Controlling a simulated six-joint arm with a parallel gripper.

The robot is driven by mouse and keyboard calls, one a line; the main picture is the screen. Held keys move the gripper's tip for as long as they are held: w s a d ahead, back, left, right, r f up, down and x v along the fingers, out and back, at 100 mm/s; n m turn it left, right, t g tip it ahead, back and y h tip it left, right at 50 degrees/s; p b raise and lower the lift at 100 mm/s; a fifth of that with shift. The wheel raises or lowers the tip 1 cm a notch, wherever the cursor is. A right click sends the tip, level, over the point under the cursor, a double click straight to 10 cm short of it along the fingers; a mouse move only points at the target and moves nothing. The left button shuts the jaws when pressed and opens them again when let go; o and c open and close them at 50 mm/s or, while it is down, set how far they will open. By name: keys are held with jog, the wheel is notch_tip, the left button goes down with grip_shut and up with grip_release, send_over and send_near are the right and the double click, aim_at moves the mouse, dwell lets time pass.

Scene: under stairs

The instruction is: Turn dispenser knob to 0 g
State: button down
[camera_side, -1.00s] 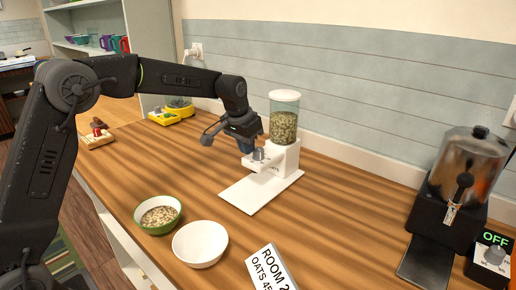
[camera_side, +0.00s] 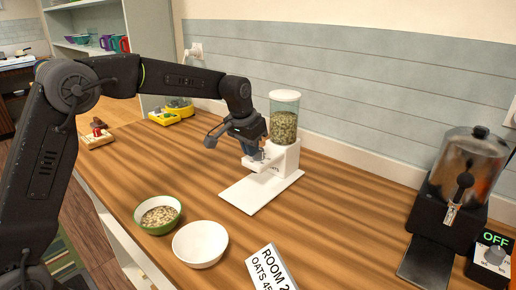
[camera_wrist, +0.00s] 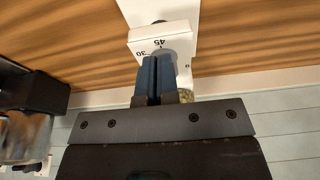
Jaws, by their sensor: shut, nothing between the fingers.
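The white dispenser (camera_side: 287,158) stands on the counter with a clear hopper of oats (camera_side: 284,122) and a flat white base plate (camera_side: 255,197). In the wrist view its white dial face (camera_wrist: 178,36) shows the marks 30, 45 and part of a 0 at the right. The grey round knob (camera_wrist: 165,53) is partly hidden behind my fingers. My gripper (camera_side: 255,155) is at the knob from above and to the left. In the wrist view my gripper (camera_wrist: 153,62) has its two blue fingers together, overlapping the knob. I cannot tell whether they touch it.
A green bowl of oats (camera_side: 159,226), an empty white bowl (camera_side: 189,255) and a sign reading "ROOM 2, OATS 45" (camera_side: 271,270) stand in front. A drink dispenser (camera_side: 466,172) and an "OFF" box (camera_side: 495,240) are at the right. Counter right of the base plate is free.

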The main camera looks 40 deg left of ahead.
jog(key=shift+d+f, duration=0.55)
jog(key=shift+d, duration=0.15)
jog(key=shift+s, duration=0.1)
jog(key=shift+s+d, duration=0.1)
jog(key=shift+s, duration=0.1)
notch_tip(320, 180, up, 6)
jog(key=shift+r, duration=0.2)
dwell(0.4)
jog(key=shift+a, duration=0.2)
